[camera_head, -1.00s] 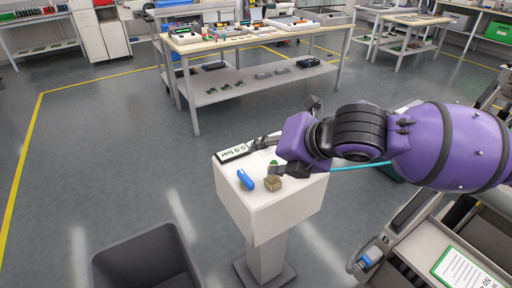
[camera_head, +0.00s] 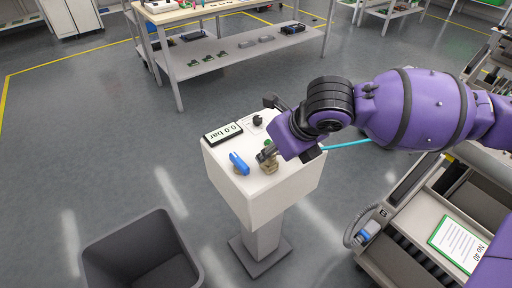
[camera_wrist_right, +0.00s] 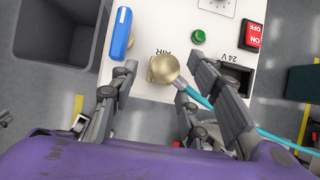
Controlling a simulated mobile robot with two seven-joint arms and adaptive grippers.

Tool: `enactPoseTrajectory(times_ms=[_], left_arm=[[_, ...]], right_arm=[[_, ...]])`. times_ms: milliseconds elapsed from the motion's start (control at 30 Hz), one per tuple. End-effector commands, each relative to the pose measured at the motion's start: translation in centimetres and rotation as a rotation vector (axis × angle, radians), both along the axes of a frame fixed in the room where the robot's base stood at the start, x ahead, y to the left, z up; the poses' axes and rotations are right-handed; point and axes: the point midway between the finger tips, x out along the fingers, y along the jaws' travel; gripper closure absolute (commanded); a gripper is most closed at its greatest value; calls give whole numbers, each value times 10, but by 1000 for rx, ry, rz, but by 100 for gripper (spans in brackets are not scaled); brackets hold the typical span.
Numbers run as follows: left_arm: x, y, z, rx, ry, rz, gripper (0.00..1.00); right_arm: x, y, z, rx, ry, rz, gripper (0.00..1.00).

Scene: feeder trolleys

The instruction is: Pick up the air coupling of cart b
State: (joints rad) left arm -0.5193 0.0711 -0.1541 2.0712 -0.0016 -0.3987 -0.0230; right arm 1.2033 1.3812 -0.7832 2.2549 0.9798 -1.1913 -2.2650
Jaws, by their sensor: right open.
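A white pedestal (camera_head: 262,205) has a brass air fitting (camera_head: 269,166) on top; it shows in the right wrist view (camera_wrist_right: 162,68) beside the word AIR. A thin cyan hose (camera_wrist_right: 200,100) with a grey end piece (camera_wrist_right: 180,84) meets this fitting, and appears to be the air coupling. Whether it is fully seated cannot be told. My right gripper (camera_wrist_right: 165,78) is open, its fingers on either side of the brass fitting and hose end, with nothing gripped. In the head view the right gripper (camera_head: 285,155) hangs over the pedestal top. My left gripper is out of view.
Beside the fitting are a blue lever (camera_wrist_right: 121,33), a green button (camera_wrist_right: 198,37), a red switch (camera_wrist_right: 253,36) and a 24V socket (camera_wrist_right: 236,78). A dark bin (camera_head: 140,255) stands front left. A cart (camera_head: 435,215) with a blue plug (camera_head: 368,231) stands at right.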

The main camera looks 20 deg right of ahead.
Motion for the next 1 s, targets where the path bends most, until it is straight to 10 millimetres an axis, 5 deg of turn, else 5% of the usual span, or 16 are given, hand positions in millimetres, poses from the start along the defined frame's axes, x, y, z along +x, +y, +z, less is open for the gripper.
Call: enactPoseTrajectory(times_ms=[100,367,700,1000], left_arm=[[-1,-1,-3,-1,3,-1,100],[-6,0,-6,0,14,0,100],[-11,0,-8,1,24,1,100],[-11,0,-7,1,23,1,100]], right_arm=[[8,3,-16,2,2,-1,57],[9,3,-17,1,-1,-1,58],[9,3,-17,0,0,-1,100],[9,4,-17,2,0,0,100]])
